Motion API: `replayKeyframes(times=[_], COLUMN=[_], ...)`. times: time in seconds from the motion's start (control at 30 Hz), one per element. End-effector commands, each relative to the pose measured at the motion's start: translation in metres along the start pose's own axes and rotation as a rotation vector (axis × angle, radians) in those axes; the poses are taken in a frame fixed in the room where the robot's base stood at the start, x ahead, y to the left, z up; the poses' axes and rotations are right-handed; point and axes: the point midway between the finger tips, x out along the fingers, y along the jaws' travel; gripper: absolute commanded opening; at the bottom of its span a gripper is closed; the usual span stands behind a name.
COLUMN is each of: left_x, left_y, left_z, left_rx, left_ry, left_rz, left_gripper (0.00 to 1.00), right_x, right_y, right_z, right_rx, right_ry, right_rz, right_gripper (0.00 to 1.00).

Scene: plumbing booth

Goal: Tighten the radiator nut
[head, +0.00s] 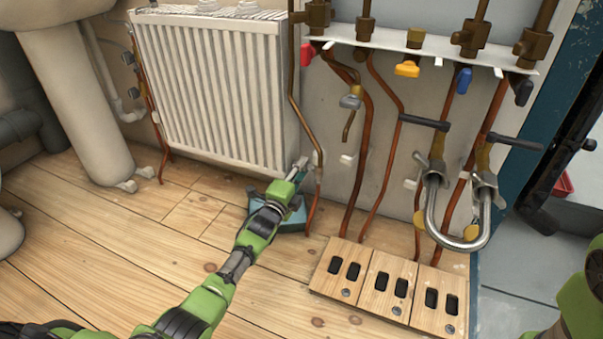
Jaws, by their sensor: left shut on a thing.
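The white ribbed radiator (212,92) is on the wall at the left. A copper pipe (294,85) runs down along its right side to a small pale fitting (317,158) near its lower right corner. The radiator nut is too small to make out there. My left gripper (293,179) is at this corner, shut on a slim grey-teal tool that looks like a wrench (301,164). The tool's tip is close to the fitting; I cannot tell whether it touches it. Only green parts of my right arm show at the right edge; its gripper is out of view.
A blue-grey object (291,222) lies on the floor under my left gripper. A manifold (432,48) with coloured valves and copper pipes is to the right, with a curved steel hose (459,243) below. A sink pedestal (82,115) stands left.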

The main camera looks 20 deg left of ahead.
Motion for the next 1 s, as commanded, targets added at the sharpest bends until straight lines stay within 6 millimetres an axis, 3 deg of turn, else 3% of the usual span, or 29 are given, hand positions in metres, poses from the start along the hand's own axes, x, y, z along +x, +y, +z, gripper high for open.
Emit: replayKeyframes(times=[0.27,0.3,0.37,0.77,1.0], left_x=[0.000,0.000,0.000,-0.003,-0.027], left_y=[0.001,0.001,0.001,0.001,0.001], left_z=[0.000,0.000,0.000,0.000,0.000], left_rx=[-0.001,0.000,0.000,0.000,0.001], left_ry=[-0.001,-0.001,-0.001,0.000,0.000], left_rz=[0.002,0.002,0.002,0.002,0.002], left_gripper=[0.02,0.26,0.40,0.40,0.40], right_x=[0.000,0.000,0.000,-0.001,0.000], right_y=[0.000,0.000,0.000,0.001,0.001], right_z=[0.000,0.000,0.000,0.002,0.001], right_rx=[0.000,0.000,0.000,0.000,0.000], right_ry=[0.000,0.001,0.001,-0.005,-0.003], right_rz=[0.000,0.000,0.000,0.003,0.002], right_gripper=[0.40,0.40,0.40,0.40,0.40])
